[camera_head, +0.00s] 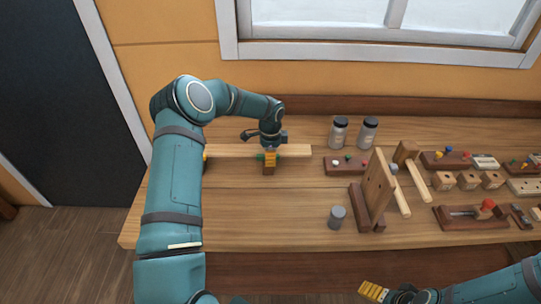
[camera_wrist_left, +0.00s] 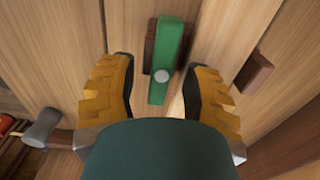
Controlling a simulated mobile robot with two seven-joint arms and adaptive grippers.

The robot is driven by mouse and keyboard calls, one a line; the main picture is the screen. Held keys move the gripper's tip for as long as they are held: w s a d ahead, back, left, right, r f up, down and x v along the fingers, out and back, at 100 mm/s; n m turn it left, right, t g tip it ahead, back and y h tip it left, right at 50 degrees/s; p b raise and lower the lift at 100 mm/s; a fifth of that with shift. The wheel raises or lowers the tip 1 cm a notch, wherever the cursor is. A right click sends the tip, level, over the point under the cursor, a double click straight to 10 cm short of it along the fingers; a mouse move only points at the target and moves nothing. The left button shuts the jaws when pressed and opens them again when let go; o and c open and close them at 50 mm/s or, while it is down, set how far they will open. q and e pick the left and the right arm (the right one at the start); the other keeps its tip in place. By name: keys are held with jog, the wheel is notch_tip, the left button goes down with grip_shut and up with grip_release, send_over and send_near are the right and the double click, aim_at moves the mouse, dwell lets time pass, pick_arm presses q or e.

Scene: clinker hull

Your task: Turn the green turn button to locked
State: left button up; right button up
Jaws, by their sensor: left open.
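The green turn button (camera_wrist_left: 170,45) is a long green bar with a round silver pivot near its lower end in the left wrist view. It lies lengthwise between the fingers and partly covers a dark brown block behind it. My left gripper (camera_wrist_left: 160,85) is open, with one yellow finger on each side of the button and a visible gap to each. In the head view my left gripper (camera_head: 270,159) is over a pale board, and bits of green show beside its fingers. My right gripper (camera_head: 373,291) is at the bottom edge, away from the button; its finger opening is unclear.
A second brown block (camera_wrist_left: 254,74) is to the right in the wrist view. On the bench are two jars (camera_head: 338,132), a small grey cylinder (camera_head: 337,217), an upright wooden panel (camera_head: 378,185), a mallet (camera_head: 418,178) and several small fixtures. The bench front left is clear.

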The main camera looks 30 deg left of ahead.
pick_arm(q)
grip_shut()
jog(key=shift+f+n+b, duration=0.1)
jog(key=shift+n+b, duration=0.7)
jog(key=shift+n, duration=0.3)
jog(key=n+b, duration=0.1)
jog(key=n, duration=0.2)
jog(key=shift+w+a+n+b, duration=0.1)
jog(key=shift+w+n+b, duration=0.05)
jog(key=shift+n+b, duration=0.15)
jog(key=n+b, duration=0.1)
jog(key=n, duration=0.1)
jog(key=shift+a+n, duration=0.1)
jog(key=shift+n, duration=0.2)
jog(key=n, duration=0.3)
jog(key=shift+a+n+b, duration=0.15)
jog(key=shift+n+b, duration=0.15)
jog(key=shift+b, duration=0.05)
jog(key=n, duration=0.5)
jog(key=shift+a+n, duration=0.2)
jog(key=shift+n, duration=0.2)
